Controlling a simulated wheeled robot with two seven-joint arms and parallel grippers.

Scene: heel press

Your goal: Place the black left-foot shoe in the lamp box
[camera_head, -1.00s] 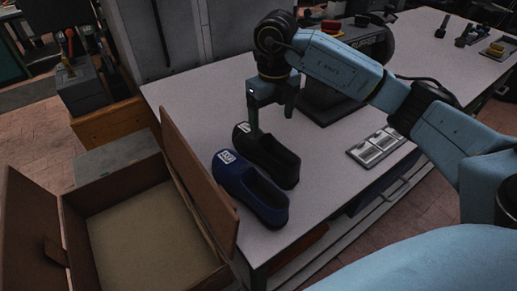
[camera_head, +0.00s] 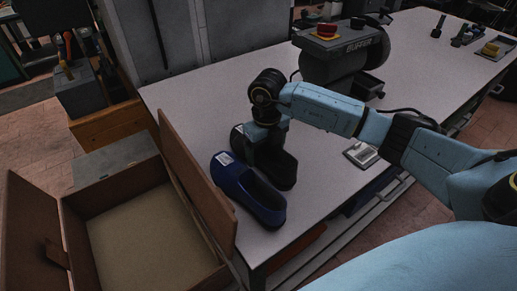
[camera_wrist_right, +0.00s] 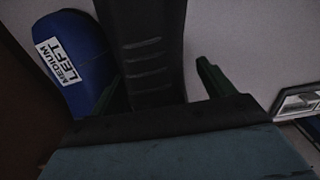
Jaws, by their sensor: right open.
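The black shoe (camera_head: 284,172) lies on the grey-white table, beside and behind a blue shoe (camera_head: 244,190). My right gripper (camera_head: 264,146) is down over the black shoe in the head view and hides part of it. In the right wrist view, the open fingers of the right gripper (camera_wrist_right: 158,88) stand on either side of the black shoe (camera_wrist_right: 145,55). The blue shoe's label there reads LEFT, MEDIUM; the black shoe's label is not readable. An open brown box (camera_head: 190,185) stands left of the table; I see no lamp mark on it. My left gripper is not in view.
A grey machine (camera_head: 335,65) with a red button stands at the table's back. A metal plate (camera_head: 361,154) lies right of the shoes. A tool bin (camera_head: 85,95) is at the back left. The blue shoe is close beside the right gripper.

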